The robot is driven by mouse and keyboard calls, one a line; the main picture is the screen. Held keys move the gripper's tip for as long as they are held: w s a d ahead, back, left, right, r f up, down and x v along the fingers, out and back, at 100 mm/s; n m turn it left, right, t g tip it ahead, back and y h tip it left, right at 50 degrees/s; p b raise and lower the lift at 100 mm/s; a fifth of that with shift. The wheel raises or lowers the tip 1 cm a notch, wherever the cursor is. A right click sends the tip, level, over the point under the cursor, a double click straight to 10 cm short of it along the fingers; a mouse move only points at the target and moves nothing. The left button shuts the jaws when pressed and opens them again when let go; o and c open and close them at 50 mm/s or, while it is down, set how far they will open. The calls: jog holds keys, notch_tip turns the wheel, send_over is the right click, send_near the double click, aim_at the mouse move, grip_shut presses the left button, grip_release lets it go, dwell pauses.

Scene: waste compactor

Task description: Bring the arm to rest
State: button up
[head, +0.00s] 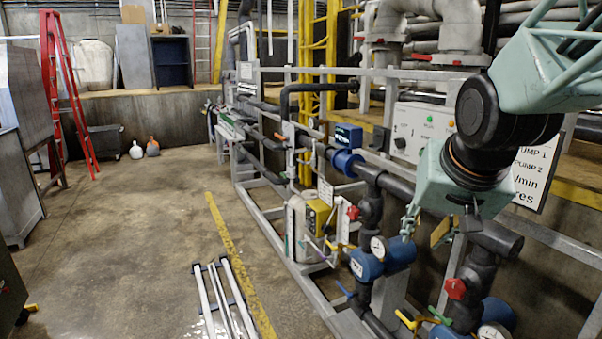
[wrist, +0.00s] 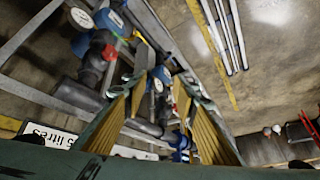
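My arm shows at the upper right of the head view, with pale teal links and black joints (head: 508,113). It hangs in front of the pipe rack and the sign board. My gripper (head: 409,222) points down at the end of the arm, near the blue gauges, and looks small there. In the wrist view, my gripper (wrist: 163,78) shows two teal fingers with yellow ribbed pads. The fingers stand apart and nothing is held between them. Pipes and gauges show behind the gap. Whether any finger touches the pipework cannot be told.
A metal pipe rack (head: 275,215) with valves and blue gauges (head: 367,264) runs along the right. White rails (head: 213,300) lie on the floor by a yellow line. A red ladder (head: 66,90) stands at the left. The floor (head: 140,215) in the middle is mostly clear.

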jog(key=s+a+f+n+g+b, duration=0.1)
jog(key=s+a+f+b, duration=0.1)
jog(key=s, duration=1.2)
jog(key=s+a+f+n+g+b, duration=0.1)
jog(key=s+a+f+n+b, duration=0.1)
jog(key=s, duration=1.3)
jog(key=shift+s+f+g+y+b, duration=0.15)
jog(key=shift+f+g+y+b, duration=0.35)
jog(key=shift+b, duration=0.65)
jog(key=shift+c, duration=0.9)
